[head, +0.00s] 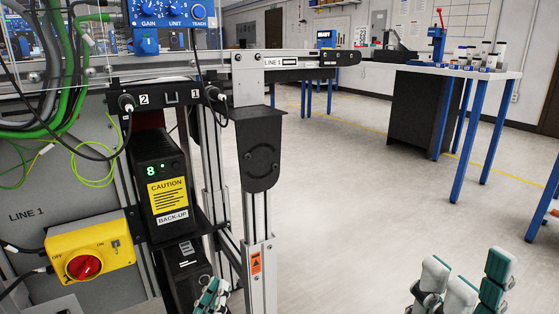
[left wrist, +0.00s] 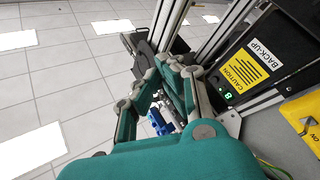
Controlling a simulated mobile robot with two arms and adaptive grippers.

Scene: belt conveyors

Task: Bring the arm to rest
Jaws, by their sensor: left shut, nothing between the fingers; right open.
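My left gripper (head: 212,296) shows at the bottom edge of the head view, in front of the lower part of the conveyor's leg frame. It is shut and empty, and its arm is out of the picture. In the left wrist view its teal and grey fingers (left wrist: 160,100) reach away from the camera, apart from the back-up unit (left wrist: 258,60). My right gripper (head: 460,288) is at the bottom right of the head view, open and empty over bare floor.
The black back-up unit (head: 160,175) with a green 8 stands in the frame under LINE 1. A yellow switch box (head: 110,243) with a red knob is to its left. Cables (head: 65,70) hang above. A blue-legged workbench (head: 455,72) stands behind at right. The middle floor is clear.

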